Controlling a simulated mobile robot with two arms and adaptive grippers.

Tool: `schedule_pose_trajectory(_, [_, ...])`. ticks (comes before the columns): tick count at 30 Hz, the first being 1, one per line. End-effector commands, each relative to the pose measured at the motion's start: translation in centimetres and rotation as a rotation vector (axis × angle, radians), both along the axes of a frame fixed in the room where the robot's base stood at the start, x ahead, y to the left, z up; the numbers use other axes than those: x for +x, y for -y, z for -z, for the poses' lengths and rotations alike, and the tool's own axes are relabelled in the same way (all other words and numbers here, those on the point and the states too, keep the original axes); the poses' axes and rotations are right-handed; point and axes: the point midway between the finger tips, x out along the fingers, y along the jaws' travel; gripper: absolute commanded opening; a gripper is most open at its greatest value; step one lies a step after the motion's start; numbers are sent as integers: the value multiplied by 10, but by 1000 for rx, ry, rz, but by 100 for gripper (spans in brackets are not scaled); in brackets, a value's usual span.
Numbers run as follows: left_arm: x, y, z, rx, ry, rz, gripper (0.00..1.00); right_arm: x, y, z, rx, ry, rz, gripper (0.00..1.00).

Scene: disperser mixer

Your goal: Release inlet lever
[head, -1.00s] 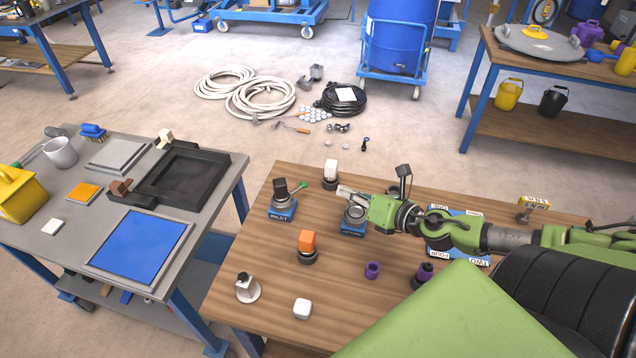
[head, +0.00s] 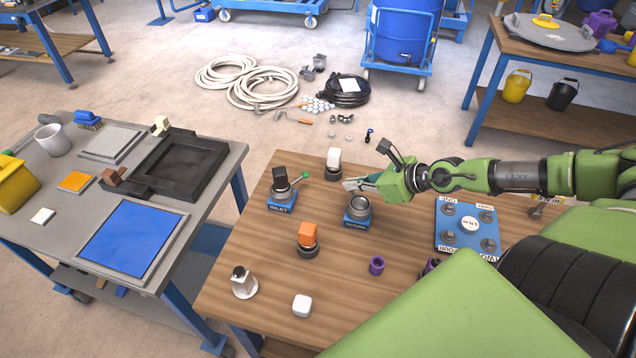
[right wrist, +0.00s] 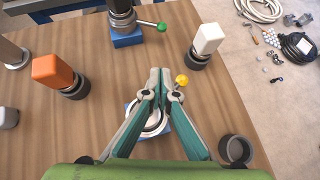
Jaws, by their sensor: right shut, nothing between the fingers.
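The inlet fitting (head: 281,195) has a blue base marked INLET and a black cap on top. Its lever (head: 298,180) ends in a green knob and points right and slightly away. In the right wrist view the green knob (right wrist: 162,27) is at the top, beyond my fingertips. My right gripper (head: 348,184) is shut and empty, to the right of the green knob and apart from it. In the right wrist view its closed fingers (right wrist: 160,71) are above the return fitting (head: 358,208), partly hiding it. A yellow knob (right wrist: 182,80) shows close beside the fingertips. My left gripper is out of view.
A white-capped fitting (head: 333,162) stands behind, and an orange-capped one (head: 308,238) in front. A blue plate (head: 467,244) with several sockets lies to the right. A purple ring (head: 376,265) and white block (head: 301,305) are near the front. Bare wood (head: 262,255) shows at left.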

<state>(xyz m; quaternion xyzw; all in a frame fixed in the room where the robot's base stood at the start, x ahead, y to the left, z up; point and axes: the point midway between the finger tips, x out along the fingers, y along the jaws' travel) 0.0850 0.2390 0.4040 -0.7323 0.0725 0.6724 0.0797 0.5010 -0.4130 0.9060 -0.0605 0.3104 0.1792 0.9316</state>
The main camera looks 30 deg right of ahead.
Motion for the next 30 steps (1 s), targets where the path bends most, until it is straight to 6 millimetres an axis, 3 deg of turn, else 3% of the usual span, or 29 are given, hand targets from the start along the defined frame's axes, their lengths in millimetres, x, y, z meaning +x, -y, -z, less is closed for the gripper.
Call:
schedule_pose_trajectory(1, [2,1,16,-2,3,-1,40,4,-2,10,-5,2,-5,0])
schedule_pose_trajectory(4, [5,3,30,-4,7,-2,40,9,-3,15,-4,3,-4,0])
schedule_pose_trajectory(13, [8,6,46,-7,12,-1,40,30,-12,25,5,6,3,0])
schedule_pose_trajectory(25, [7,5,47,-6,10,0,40,66,-26,51,6,5,3,0])
schedule_pose_trajectory(30, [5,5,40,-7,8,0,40,85,-34,45,4,4,2,0])
